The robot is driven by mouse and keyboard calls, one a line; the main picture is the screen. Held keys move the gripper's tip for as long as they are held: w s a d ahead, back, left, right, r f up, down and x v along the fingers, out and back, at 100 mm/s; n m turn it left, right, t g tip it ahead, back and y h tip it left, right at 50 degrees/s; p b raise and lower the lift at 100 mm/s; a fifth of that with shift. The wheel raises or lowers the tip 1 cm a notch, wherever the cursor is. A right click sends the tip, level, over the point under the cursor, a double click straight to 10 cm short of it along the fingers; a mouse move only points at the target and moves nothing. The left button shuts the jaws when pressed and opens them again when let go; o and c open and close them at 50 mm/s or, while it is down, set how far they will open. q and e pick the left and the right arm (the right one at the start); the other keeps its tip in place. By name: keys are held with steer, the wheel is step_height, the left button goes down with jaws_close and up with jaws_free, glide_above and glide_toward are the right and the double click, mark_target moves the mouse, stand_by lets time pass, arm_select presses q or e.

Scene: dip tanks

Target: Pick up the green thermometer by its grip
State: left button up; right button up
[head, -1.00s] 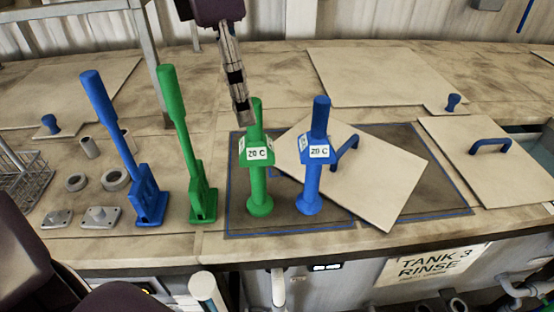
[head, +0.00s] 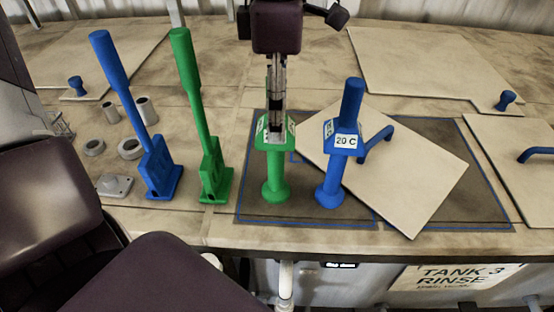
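The green thermometer (head: 275,170) stands upright on the dark mat (head: 300,215), with a round base and a collar bearing a label. My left gripper (head: 275,132) points down from above, seen edge-on, directly in line with the thermometer's upper part. Its fingers cover the green grip and part of the collar and label. I cannot tell whether they are around the grip or in front of it, nor whether they are open or shut. My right gripper is out of view.
A blue thermometer (head: 333,172) labelled 20 C stands close on the right, by a tilted lid (head: 415,175) with a blue handle. Green (head: 210,155) and blue (head: 155,165) lever-like tools stand on the left. The counter's front edge is near.

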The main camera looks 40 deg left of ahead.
arm_select(q)
step_height(320, 180, down, 2)
steer(key=shift+s+a+f+p, duration=0.1)
steer(key=shift+s+a+p, duration=0.05)
steer(key=shift+p, duration=0.15)
steer(key=shift+f, duration=0.35)
steer(key=shift+c, duration=0.6)
jaws_close()
